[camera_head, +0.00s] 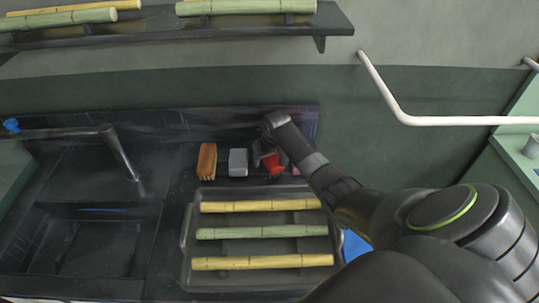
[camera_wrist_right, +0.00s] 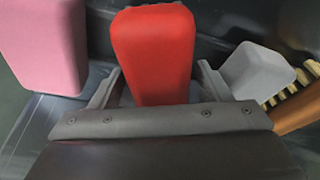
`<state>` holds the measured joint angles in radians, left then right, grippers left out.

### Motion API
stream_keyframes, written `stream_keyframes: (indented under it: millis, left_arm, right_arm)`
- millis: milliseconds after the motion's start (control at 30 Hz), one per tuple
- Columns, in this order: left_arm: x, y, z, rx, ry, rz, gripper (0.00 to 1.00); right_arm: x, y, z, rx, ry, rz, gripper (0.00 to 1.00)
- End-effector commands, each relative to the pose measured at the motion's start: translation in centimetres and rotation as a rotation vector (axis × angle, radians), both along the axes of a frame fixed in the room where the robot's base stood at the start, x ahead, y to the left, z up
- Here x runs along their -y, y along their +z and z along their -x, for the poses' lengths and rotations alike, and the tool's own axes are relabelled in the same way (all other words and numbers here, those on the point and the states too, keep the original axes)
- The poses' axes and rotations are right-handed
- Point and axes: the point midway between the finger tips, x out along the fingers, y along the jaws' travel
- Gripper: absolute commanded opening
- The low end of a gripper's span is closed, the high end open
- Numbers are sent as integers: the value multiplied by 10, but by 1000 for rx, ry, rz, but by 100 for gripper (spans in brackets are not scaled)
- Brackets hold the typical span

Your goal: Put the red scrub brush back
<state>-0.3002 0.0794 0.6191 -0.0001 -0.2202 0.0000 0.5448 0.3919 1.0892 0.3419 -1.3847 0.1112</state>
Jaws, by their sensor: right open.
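The red scrub brush (camera_head: 273,165) is at the back of the dark counter, at the right of a row of blocks and brushes. In the right wrist view the red brush (camera_wrist_right: 154,50) fills the middle, between the two grey fingers. No bristles show on it. My right gripper (camera_head: 264,153) is open, with one finger on each side of the brush (camera_wrist_right: 157,82). A small gap shows on both sides near the fingers. Whether the brush rests fully on the counter cannot be told. My left gripper is not in view.
Beside it stand a grey block (camera_head: 238,162), an orange-brown brush (camera_head: 206,160) and a pink block (camera_wrist_right: 43,45), close to the fingers. A tray (camera_head: 188,240) with three cane stalks lies in front. A sink (camera_head: 75,245) and tap (camera_head: 122,152) are left.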

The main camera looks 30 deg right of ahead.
Motion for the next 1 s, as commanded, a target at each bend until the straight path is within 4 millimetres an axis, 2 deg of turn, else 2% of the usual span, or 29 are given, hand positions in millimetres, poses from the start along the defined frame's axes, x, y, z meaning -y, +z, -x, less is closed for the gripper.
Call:
stream_keyframes:
  millis: [267,600,800,1000]
  left_arm:
    - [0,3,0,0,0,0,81]
    - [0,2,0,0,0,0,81]
    - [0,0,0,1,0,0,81]
    - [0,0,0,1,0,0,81]
  right_arm:
    - [0,28,3,4,-1,0,71]
    - [-2,87,19,5,0,2,71]
    - [-4,115,27,3,-1,0,71]
    - [-5,127,31,1,-1,0,71]
